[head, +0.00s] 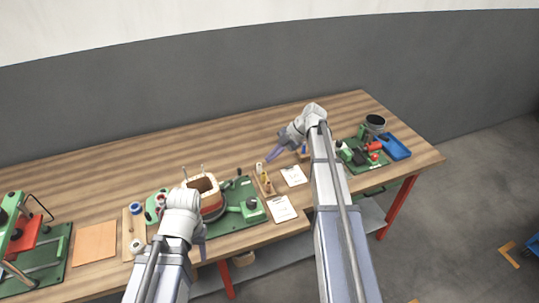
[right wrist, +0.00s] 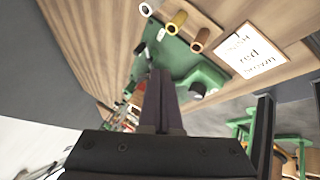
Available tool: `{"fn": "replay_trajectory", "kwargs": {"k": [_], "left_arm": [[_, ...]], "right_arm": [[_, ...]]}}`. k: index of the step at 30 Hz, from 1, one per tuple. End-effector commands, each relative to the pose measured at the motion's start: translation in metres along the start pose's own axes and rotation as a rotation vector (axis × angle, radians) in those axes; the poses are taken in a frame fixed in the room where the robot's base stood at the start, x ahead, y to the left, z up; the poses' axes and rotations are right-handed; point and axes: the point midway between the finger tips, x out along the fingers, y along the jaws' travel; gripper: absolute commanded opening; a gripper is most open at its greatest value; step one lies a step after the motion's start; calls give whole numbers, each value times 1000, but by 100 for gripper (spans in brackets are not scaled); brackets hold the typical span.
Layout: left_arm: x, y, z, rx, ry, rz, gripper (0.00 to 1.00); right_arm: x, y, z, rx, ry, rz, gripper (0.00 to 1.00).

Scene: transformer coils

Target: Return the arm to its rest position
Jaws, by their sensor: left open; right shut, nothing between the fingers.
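My right arm reaches over the wooden table (head: 120,170) in the head view. Its gripper (head: 279,151) hangs above the table's middle, behind the white cards, and points left. In the right wrist view the right gripper's dark fingers (right wrist: 158,100) are together with nothing between them. My left arm comes in from the bottom left, and its gripper (head: 202,240) is low by the table's front edge, in front of the coil fixture (head: 232,193). The left gripper is open; its fingers are small and partly hidden by the wrist.
Small spools stand beside a white card (head: 293,175) and another card (head: 281,208). A lettered card (right wrist: 249,49) and a yellow spool (right wrist: 177,20) show in the right wrist view. A blue tray (head: 396,147) is at right, a red-and-green press (head: 22,235) at left. The back of the table is clear.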

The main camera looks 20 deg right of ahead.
Motion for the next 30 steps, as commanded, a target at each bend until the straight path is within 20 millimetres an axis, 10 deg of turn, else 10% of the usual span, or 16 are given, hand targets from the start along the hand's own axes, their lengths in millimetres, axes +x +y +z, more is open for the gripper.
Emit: {"fn": "replay_trajectory", "kwargs": {"k": [8,21,30], "left_arm": [[0,0,0,0,0,0,49],[0,0,0,0,0,0,49],[0,0,0,0,0,0,49]], "right_arm": [[6,-3,-9,30,-3,-17,0],[82,-74,-150,750,-276,-255,0],[100,-140,-226,1254,-624,-176,0]]}}
